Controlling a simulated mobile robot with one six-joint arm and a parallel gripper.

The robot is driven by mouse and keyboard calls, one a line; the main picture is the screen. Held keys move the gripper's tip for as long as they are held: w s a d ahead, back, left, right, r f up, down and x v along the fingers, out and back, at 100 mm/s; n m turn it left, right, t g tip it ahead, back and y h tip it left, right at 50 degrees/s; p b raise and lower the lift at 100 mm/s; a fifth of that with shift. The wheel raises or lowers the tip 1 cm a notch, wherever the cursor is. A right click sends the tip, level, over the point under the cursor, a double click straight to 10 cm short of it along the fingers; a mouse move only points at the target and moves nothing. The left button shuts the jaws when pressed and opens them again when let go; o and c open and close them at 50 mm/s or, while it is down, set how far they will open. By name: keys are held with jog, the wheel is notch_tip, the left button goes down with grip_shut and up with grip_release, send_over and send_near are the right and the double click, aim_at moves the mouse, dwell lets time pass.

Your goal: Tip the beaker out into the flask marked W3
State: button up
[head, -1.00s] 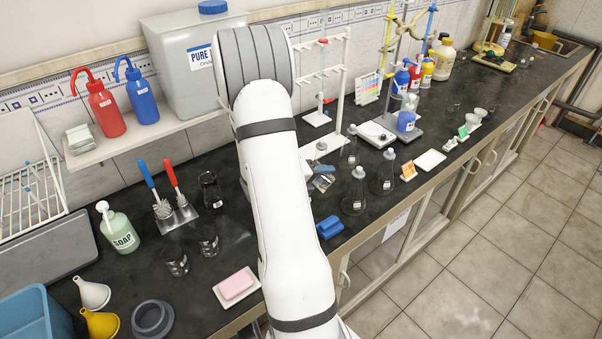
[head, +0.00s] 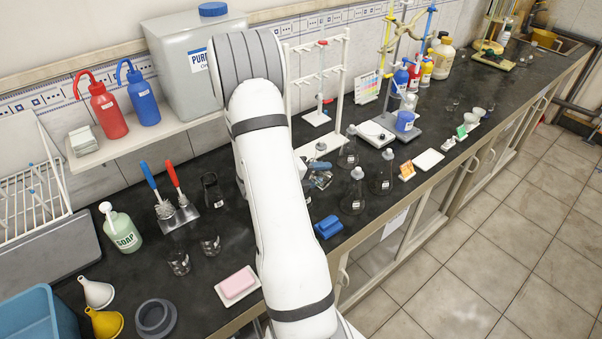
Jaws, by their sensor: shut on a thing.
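My gripper (head: 318,179) is partly hidden behind my white arm, above the middle of the bench. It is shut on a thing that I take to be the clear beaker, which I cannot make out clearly. Clear stoppered flasks with small white labels stand close by: one flask (head: 353,198) to the right of the gripper, another flask (head: 383,182) farther right, and one flask (head: 348,156) behind. A grey stopper (head: 320,147) shows just beyond the gripper. The label writing is too small to read, so I cannot tell which flask is W3.
A blue block (head: 328,228) lies near the front edge. Two glass beakers (head: 179,263) (head: 210,246) and a pink soap bar on a dish (head: 238,282) are left of my arm. A white tile (head: 428,159) lies right.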

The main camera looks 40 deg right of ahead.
jog(key=shift+w+r+n+p, duration=0.2)
jog(key=shift+w+n+p, duration=0.1)
jog(key=shift+w+p, duration=0.05)
dwell(0.6)
jog(key=shift+w+a+r+n+g+h+p, duration=0.15)
jog(key=shift+r+n+g+h+p, duration=0.3)
jog(key=shift+p, duration=0.7)
jog(key=shift+w+d+r+n+g+h+p, duration=0.15)
jog(key=shift+n+g+p, duration=0.4)
jog(key=shift+p, duration=0.6)
